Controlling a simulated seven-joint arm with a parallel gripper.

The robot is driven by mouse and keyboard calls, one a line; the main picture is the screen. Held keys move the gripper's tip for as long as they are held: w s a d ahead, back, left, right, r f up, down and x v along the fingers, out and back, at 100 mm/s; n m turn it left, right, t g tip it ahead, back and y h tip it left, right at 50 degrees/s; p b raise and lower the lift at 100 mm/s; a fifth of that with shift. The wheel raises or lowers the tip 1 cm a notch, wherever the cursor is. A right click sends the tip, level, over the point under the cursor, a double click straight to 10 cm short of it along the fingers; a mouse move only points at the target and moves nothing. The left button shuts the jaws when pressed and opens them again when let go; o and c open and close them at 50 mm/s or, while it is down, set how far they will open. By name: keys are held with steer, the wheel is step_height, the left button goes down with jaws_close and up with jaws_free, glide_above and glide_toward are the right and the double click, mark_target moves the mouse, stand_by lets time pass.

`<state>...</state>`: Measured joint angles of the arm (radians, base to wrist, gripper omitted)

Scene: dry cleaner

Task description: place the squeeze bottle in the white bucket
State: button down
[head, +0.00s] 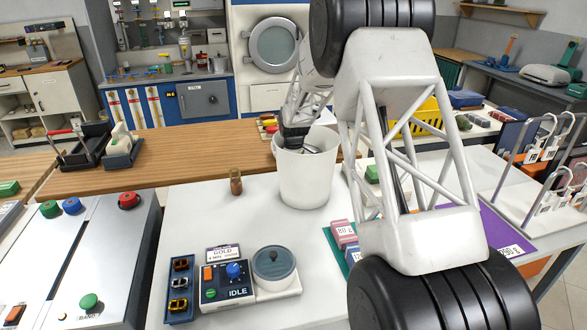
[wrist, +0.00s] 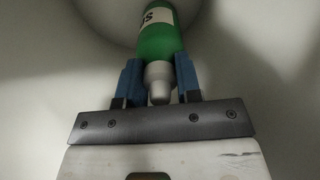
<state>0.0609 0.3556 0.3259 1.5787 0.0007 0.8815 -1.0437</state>
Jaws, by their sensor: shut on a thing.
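The white bucket (head: 305,182) stands upright on the white table, in the middle of the head view. My gripper (head: 297,140) reaches down into the bucket's mouth, and its fingertips are hidden there by the bucket wall. In the wrist view my gripper (wrist: 158,85) has its blue fingers shut on the squeeze bottle (wrist: 160,42). The bottle is green with a white label and a grey cap, and the cap points toward my wrist. Pale bucket walls surround it in the wrist view. I cannot tell whether the bottle touches the bucket's bottom.
A small brown bottle (head: 236,182) stands left of the bucket. A control box (head: 228,284) and a round-lidded device (head: 274,268) are in front. The table between brown bottle and control box is clear.

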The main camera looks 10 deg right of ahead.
steer(key=shift+f, duration=0.1)
steer(key=c, duration=0.8)
jaws_free()
step_height(320, 180, up, 12)
steer(key=shift+r, duration=0.15)
stand_by(0.4)
steer(key=shift+s, duration=0.1)
